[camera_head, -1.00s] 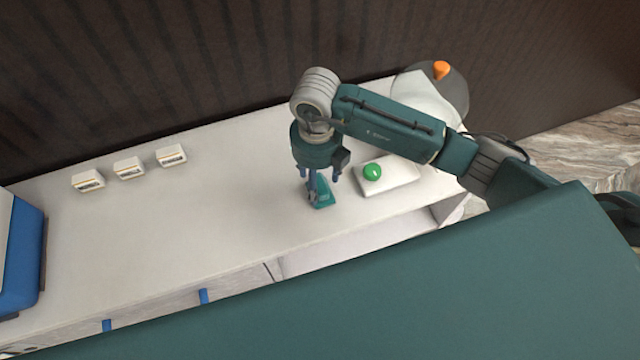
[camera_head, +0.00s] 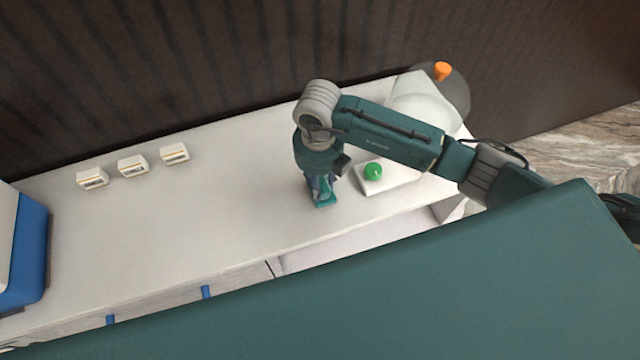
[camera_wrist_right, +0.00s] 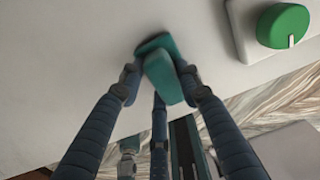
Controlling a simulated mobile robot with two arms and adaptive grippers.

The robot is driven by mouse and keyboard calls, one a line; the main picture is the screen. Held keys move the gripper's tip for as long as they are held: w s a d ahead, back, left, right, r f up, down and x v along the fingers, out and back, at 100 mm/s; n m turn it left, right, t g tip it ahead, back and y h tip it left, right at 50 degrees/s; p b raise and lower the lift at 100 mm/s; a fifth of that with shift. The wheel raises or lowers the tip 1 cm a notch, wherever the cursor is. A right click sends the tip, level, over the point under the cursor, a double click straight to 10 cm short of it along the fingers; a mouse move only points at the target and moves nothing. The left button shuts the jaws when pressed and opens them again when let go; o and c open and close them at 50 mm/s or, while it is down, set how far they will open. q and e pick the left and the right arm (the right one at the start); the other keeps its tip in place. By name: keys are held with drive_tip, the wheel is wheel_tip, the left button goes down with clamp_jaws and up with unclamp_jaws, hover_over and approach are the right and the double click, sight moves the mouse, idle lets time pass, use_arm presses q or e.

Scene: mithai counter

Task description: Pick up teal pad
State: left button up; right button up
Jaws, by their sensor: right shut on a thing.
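The teal pad (camera_head: 326,200) is on or just above the white counter, below my right gripper (camera_head: 322,190). My left gripper is not in view.
A white block with a green knob (camera_head: 373,171) stands right of the pad; the knob also shows in the right wrist view (camera_wrist_right: 284,26). Several small white boxes (camera_head: 133,165) line the counter's back left. A blue and white case (camera_head: 25,255) stands at the left. The counter's middle (camera_head: 220,215) is clear.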

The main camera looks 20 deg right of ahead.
wheel_tip(320, 180, up, 20)
drive_tip(key=b, duration=0.3)
drive_tip(key=shift+b, duration=0.3)
